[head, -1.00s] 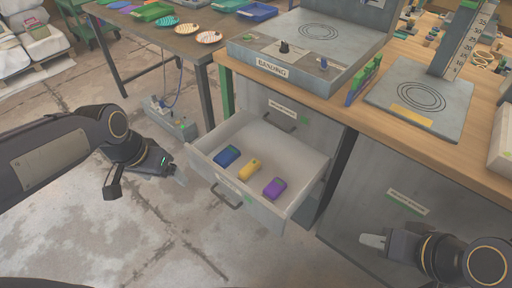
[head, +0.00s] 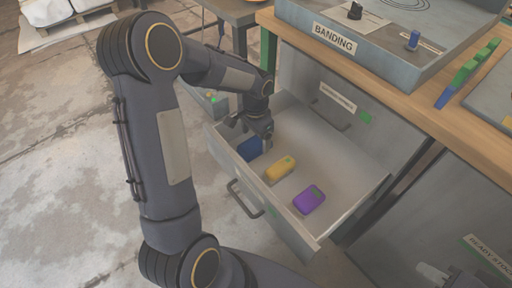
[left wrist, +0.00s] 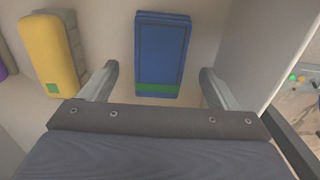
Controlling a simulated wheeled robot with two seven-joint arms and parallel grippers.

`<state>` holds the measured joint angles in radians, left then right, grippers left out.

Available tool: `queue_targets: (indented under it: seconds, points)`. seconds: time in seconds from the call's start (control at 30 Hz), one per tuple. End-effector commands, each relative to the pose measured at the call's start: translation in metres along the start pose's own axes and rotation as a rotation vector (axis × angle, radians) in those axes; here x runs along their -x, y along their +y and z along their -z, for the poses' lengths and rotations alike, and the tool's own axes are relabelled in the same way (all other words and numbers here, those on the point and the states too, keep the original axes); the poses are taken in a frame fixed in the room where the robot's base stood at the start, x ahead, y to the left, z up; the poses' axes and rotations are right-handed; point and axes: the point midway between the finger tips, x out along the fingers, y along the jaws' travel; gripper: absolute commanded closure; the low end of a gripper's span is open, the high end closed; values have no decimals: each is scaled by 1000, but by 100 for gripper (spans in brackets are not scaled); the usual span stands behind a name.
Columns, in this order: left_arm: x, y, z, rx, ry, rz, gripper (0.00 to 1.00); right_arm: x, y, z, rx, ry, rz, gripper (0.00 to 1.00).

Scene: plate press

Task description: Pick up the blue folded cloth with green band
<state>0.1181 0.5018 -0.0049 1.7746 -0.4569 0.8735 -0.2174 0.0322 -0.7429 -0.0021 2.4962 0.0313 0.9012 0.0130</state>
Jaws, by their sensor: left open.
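The blue folded cloth (head: 250,148) lies in the open drawer (head: 345,205), at its left end, partly hidden by my left gripper in the head view. In the left wrist view the blue cloth (left wrist: 162,52) shows whole, with a green band across its near end. My left gripper (head: 262,142) is over the drawer. Its two fingers (left wrist: 158,85) are open, one to each side of the cloth's near end, with nothing held. I cannot tell how far above the cloth they are.
A yellow folded cloth (head: 279,170) lies beside the blue one, and a purple one (head: 309,200) lies further right. The drawer's walls stand close around them. The workbench edge (head: 400,95) with the banding station (head: 375,65) is above the drawer.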

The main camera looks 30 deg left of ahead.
Motion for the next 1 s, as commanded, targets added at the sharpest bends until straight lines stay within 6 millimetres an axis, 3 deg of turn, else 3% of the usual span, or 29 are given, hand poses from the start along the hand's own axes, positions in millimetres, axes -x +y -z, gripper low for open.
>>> queue_targets:
  seconds: [0.03,0.13,0.4,0.77,1.0]
  points:
    - [-14,1,-3,0,-4,-2,18,-7,3,-4,0,0,0,68]
    - [-27,1,-2,0,-3,-1,18,-10,5,-5,0,0,0,68]
    - [-30,1,-2,0,-1,-1,18,-10,5,-5,0,0,0,68]
    - [-30,1,-2,0,-1,-1,64,-10,5,-5,0,0,0,68]
    - [-29,1,-2,0,0,0,66,-10,4,-5,0,0,0,68]
